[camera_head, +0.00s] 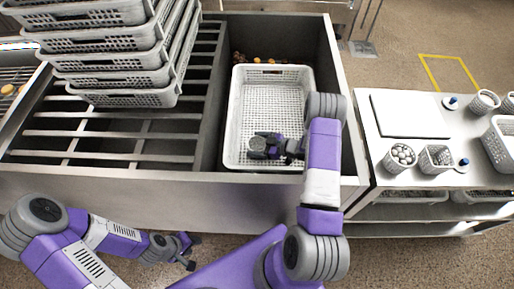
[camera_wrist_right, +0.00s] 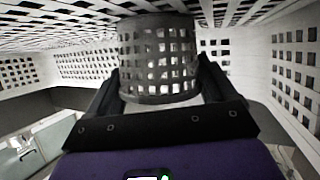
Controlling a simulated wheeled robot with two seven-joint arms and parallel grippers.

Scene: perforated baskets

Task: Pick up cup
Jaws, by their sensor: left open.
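A grey perforated cup (camera_head: 257,147) is inside the white basket, near its front edge. My right gripper (camera_head: 272,145) reaches into this basket from the right. In the right wrist view the cup (camera_wrist_right: 158,60) sits between the two dark fingers of my right gripper (camera_wrist_right: 160,92), with one finger against each side, so the gripper looks shut on it. What the cup holds, if anything, cannot be told. My left gripper (camera_head: 190,251) is open and empty, low in front of the metal counter.
The white perforated basket (camera_head: 238,105) stands in a sunken metal bin (camera_head: 211,130). Stacked grey baskets (camera_head: 115,75) stand on the slatted rack at left. The right table (camera_head: 387,145) carries a board (camera_head: 410,115), a cup of white items (camera_head: 400,157) and other small containers.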

